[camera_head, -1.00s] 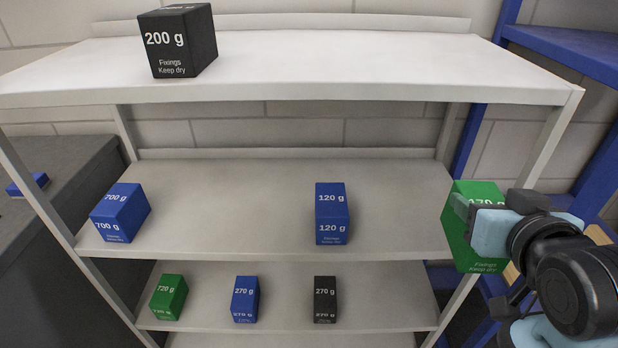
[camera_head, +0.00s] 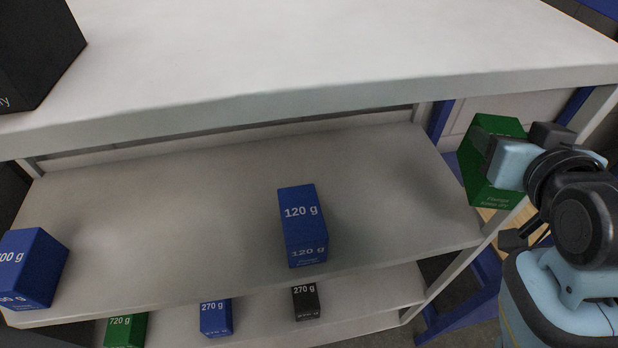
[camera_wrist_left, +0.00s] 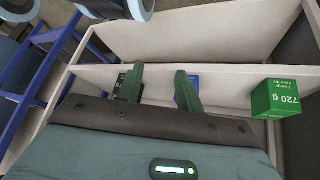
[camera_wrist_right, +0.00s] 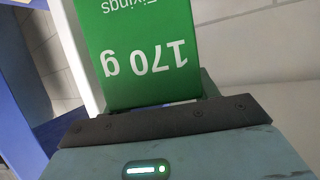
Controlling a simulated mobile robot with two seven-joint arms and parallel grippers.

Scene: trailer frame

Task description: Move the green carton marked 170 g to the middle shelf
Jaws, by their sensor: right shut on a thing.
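The green carton (camera_head: 480,180) is held by my right gripper (camera_head: 493,150) at the right end of the rack, in front of the right post. Its "170 g" label shows upside down in the right wrist view (camera_wrist_right: 150,50). The middle shelf (camera_head: 170,225) bears a blue 120 g carton (camera_head: 302,225) near its centre and a blue 700 g carton (camera_head: 30,268) at its left end. The shelf's right part is bare. My left gripper (camera_wrist_left: 160,85) is open with empty fingers, low near the bottom shelf; it is outside the head view.
The top shelf (camera_head: 330,50) overhangs, with a large black carton (camera_head: 35,50) at the left. The bottom shelf holds a green 720 g carton (camera_head: 125,330), a blue 270 g carton (camera_head: 216,318) and a black 270 g carton (camera_head: 306,302). Blue framing (camera_head: 465,300) stands right.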

